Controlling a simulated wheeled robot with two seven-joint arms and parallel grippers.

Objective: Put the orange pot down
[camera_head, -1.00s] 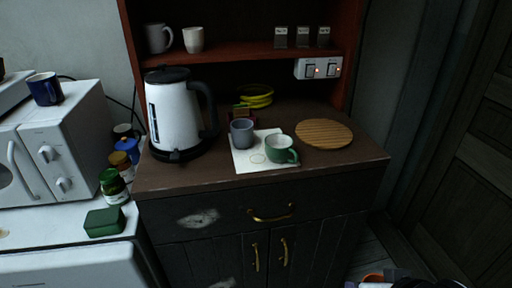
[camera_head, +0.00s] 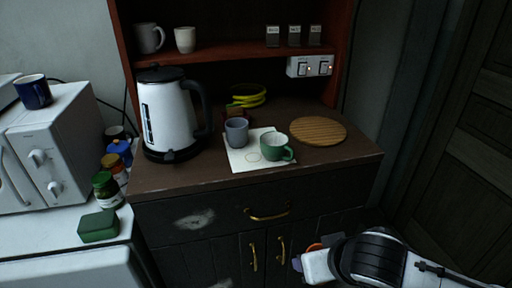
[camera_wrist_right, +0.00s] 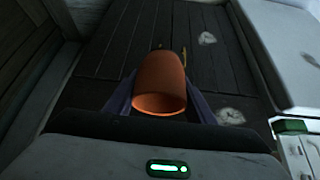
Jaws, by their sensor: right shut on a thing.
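My right gripper (camera_wrist_right: 160,108) is shut on the orange pot (camera_wrist_right: 160,82), which sits between its two fingers in the right wrist view. In the head view my right gripper (camera_head: 308,262) is at the bottom right, in front of the cabinet doors and below the counter top. Only a small orange edge of the pot (camera_head: 314,246) shows there; the rest is hidden behind my gripper. The counter top (camera_head: 185,180) of the dark cabinet is above and left of my right gripper. My left gripper is not in view.
A paper sheet (camera_head: 238,160) bears a grey cup (camera_head: 236,132) and a green cup (camera_head: 276,147). A white kettle (camera_head: 170,120) stands left and a round wooden board (camera_head: 318,131) right. The counter's front right is bare. A microwave (camera_head: 60,140) stands at far left.

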